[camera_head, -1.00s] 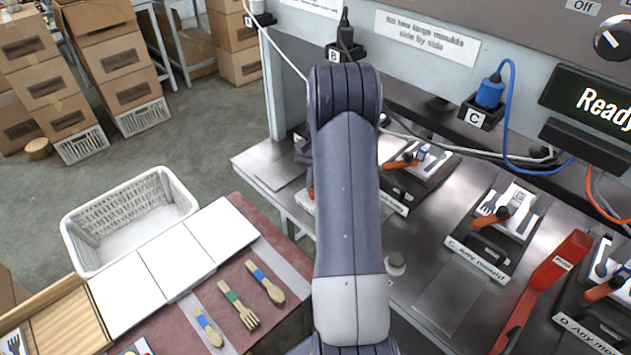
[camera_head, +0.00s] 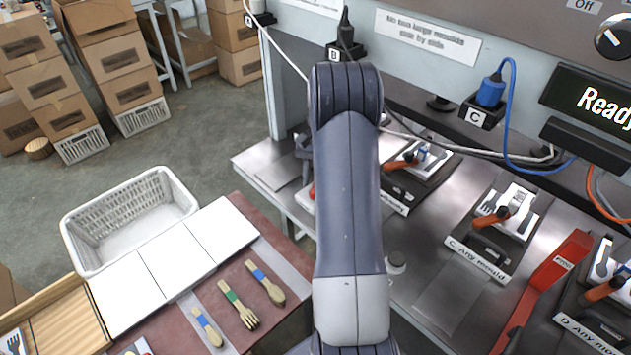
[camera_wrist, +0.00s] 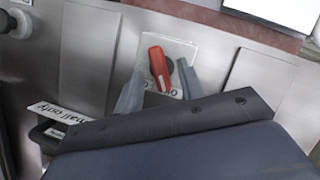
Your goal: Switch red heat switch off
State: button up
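The red heat switch (camera_wrist: 159,69) is a red lever on a pale plate (camera_wrist: 182,48) with dark lettering, partly legible, in the wrist view. It lies slightly tilted, with a dark round part beside it. My gripper (camera_wrist: 162,72) is open, its two grey fingers on either side of the red lever. Gaps show between the lever and both fingers, and I cannot tell how deep the fingertips are. In the head view only a small red bit (camera_head: 312,191) shows at the left edge of my arm, which hides the rest.
Cables hang over the bench. At left are a white basket (camera_head: 130,215), white tiles (camera_head: 180,258) and painted wooden cutlery (camera_head: 240,306).

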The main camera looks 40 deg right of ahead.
jog(key=v, duration=0.6)
jog(key=shift+r+b, duration=0.2)
jog(key=shift+b, duration=0.1)
jog(key=shift+f, duration=0.1)
jog(key=p+x, duration=0.1)
jog(key=x, duration=0.6)
jog(key=shift+s+f, duration=0.1)
jog(key=shift+f, duration=0.1)
jog(key=shift+m, duration=0.3)
